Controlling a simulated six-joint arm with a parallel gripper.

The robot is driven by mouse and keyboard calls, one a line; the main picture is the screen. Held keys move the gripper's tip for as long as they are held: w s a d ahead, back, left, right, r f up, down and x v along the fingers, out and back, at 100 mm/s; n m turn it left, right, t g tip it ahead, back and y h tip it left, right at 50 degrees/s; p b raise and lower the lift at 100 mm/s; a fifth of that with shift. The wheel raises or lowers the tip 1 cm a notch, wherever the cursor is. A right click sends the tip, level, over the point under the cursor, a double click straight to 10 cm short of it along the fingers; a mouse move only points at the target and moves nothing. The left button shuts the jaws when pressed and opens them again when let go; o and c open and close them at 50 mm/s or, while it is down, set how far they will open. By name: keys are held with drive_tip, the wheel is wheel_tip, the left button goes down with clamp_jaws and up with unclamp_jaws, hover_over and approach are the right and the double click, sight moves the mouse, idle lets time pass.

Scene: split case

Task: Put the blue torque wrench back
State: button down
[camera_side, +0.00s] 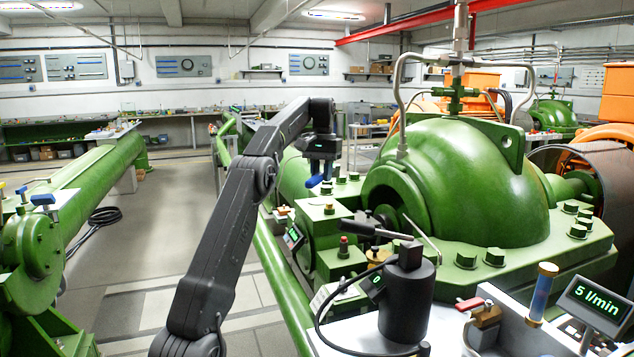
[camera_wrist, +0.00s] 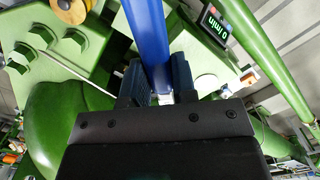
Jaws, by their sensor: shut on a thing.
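The blue torque wrench (camera_wrist: 148,40) shows in the wrist view as a long blue shaft running up out of the frame. My gripper (camera_wrist: 157,88) is shut on it, with a dark jaw on each side. In the side view my gripper (camera_side: 320,165) hangs from the arm above the green machine, left of the large dome. A short bit of blue (camera_side: 318,182) shows below it there; most of the wrench is hidden or too small to make out. I cannot see a storage place that is clearly the wrench's own.
The green dome (camera_side: 465,190) and its bolted flange stand right of my gripper. A black cylinder (camera_side: 405,305) with a lever and cable stands in front. A flow display (camera_side: 595,300) and a sight tube (camera_side: 541,295) are at front right. Open floor lies to the left.

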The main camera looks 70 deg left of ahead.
drive_tip(key=w+d+r+n, duration=0.1)
drive_tip(key=w+d, duration=0.3)
drive_tip(key=d, duration=0.6)
drive_tip(key=w+d+n, duration=0.1)
drive_tip(key=w+d, duration=0.2)
drive_tip(key=d, duration=0.8)
drive_tip(key=w+d+r+n, duration=0.1)
drive_tip(key=w+d, duration=0.3)
drive_tip(key=d, duration=0.6)
drive_tip(key=s+d+f+n, duration=0.1)
drive_tip(key=s+d, duration=0.5)
drive_tip(key=d, duration=0.4)
drive_tip(key=s+d+n, duration=0.2)
drive_tip(key=s+d, duration=0.3)
drive_tip(key=d, duration=0.5)
drive_tip(key=s+d+f+n, duration=0.1)
drive_tip(key=s+d, duration=0.5)
drive_tip(key=d, duration=0.5)
drive_tip(key=shift+t+y, duration=0.3)
drive_tip(key=shift+y, duration=0.1)
drive_tip(key=shift+w+a+f, duration=0.1)
drive_tip(key=shift+f, duration=3.8)
drive_tip(key=shift+w+a+f, duration=0.1)
drive_tip(key=shift+w+f, duration=0.05)
drive_tip(key=shift+f, duration=3.75)
drive_tip(key=shift+w+a+f, duration=0.1)
drive_tip(key=shift+f, duration=3.8)
drive_tip(key=shift+f, duration=0.6)
